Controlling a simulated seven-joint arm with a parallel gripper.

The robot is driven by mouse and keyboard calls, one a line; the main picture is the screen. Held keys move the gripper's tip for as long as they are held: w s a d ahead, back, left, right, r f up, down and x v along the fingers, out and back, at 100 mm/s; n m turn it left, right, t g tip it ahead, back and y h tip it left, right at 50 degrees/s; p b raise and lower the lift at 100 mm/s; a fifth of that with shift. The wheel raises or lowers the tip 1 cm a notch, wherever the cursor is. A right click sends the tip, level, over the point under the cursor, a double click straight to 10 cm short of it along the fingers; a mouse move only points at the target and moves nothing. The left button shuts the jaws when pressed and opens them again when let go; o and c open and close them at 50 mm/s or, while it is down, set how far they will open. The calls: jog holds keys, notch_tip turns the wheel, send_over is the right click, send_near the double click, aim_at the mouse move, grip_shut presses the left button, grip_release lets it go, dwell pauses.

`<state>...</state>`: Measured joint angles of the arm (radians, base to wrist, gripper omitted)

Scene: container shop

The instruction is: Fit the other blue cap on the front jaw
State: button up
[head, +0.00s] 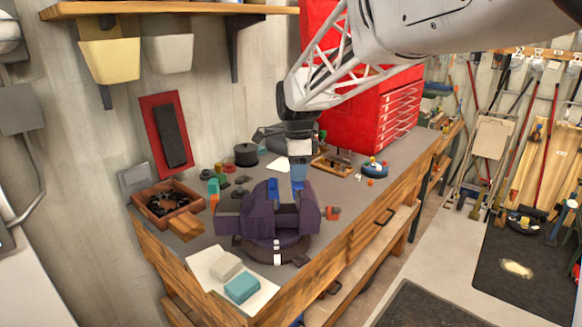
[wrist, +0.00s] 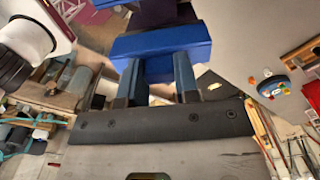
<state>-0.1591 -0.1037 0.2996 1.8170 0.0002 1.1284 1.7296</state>
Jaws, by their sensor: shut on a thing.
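The purple vise (head: 262,217) stands on the bench on a round dark base. One blue cap (head: 273,190) shows at the vise's jaw gap, toward the left. My gripper (head: 299,175) is just above the vise's right part, pointing down. In the wrist view my gripper (wrist: 159,75) is shut on the other blue cap (wrist: 162,43), a wide blue bar across the fingertips. Its lower part shows blue between the vise jaws in the head view. Whether this cap touches the jaw, I cannot tell. The vise is mostly hidden behind the cap in the wrist view.
A wooden tray (head: 151,211) is at left. A red tool cabinet (head: 398,117) stands behind. A round blue item (head: 374,168) lies right.

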jog(key=shift+f, duration=0.85)
dwell(0.7)
jog(key=shift+d+f, duration=0.1)
jog(key=shift+d, duration=0.05)
dwell(1.5)
jog(key=o, duration=0.9)
jog(key=shift+r, duration=0.25)
jog(key=shift+r, duration=2.75)
jog(key=shift+s, duration=0.1)
